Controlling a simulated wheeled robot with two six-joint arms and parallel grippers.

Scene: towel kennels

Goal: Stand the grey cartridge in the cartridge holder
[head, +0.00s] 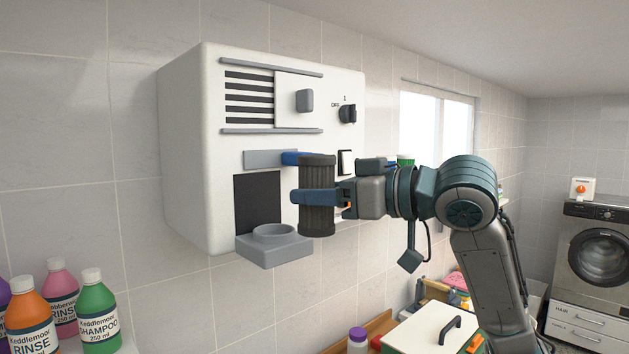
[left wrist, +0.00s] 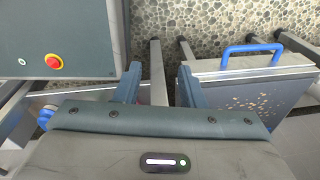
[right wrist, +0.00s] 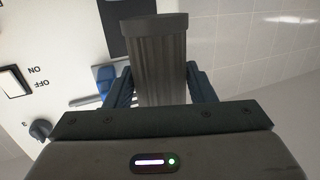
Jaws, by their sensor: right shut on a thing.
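The grey cartridge (head: 317,222) is a dark ribbed cylinder, held upright by my right gripper (head: 316,197) in front of the white wall unit. The right wrist view shows the same cartridge (right wrist: 160,65) between both fingers of the right gripper (right wrist: 162,85). The cartridge holder (head: 275,245) is a grey bracket with a round raised ring, on the lower front of the wall unit. The cartridge is right of the ring and higher, apart from it. My left gripper (left wrist: 158,85) is open and empty over the floor; the head view does not show it.
The white wall unit (head: 184,150) has a vent, a knob (head: 347,114) and a switch (head: 346,162). A blue part (head: 294,158) sits behind the cartridge. Several bottles (head: 98,312) stand at lower left. A blue-handled tray (left wrist: 250,85) shows in the left wrist view.

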